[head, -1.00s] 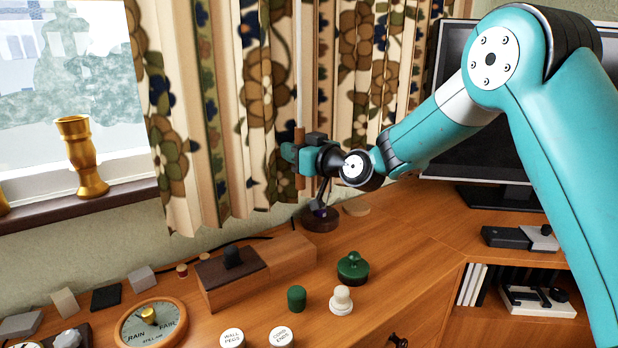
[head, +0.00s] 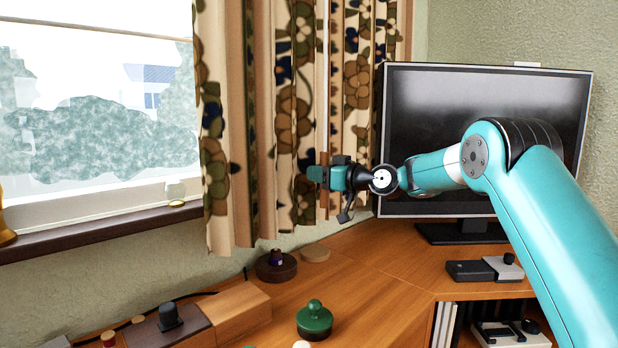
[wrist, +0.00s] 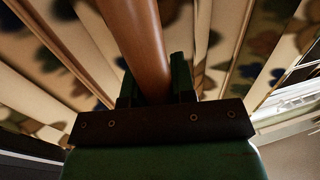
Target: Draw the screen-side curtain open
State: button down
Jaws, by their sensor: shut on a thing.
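The floral curtain (head: 265,120) hangs between the window and the screen (head: 480,115), gathered in deep folds beside the screen. A thin pale draw rod (head: 326,75) hangs in front of it, with a brown wooden handle (head: 323,207) at its lower end. My gripper (head: 319,178) is shut on this handle, in front of the curtain's right part. In the wrist view the handle (wrist: 142,40) stands between the dark green fingers (wrist: 156,85), with curtain folds behind. The curtain's top is out of view.
Below are a wooden desk (head: 350,280), a green lidded pot (head: 314,320), a dark round stand (head: 276,266) and a grey device (head: 485,268).

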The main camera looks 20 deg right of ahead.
jog(key=shift+d, duration=0.15)
jog(key=c, duration=0.9)
grip_release()
jog(key=shift+c, duration=0.2)
jog(key=b+v, duration=0.2)
jog(key=v, duration=1.5)
jog(key=shift+s+b, duration=0.15)
jog(key=shift+b, duration=0.2)
jog(key=shift+d, duration=0.1)
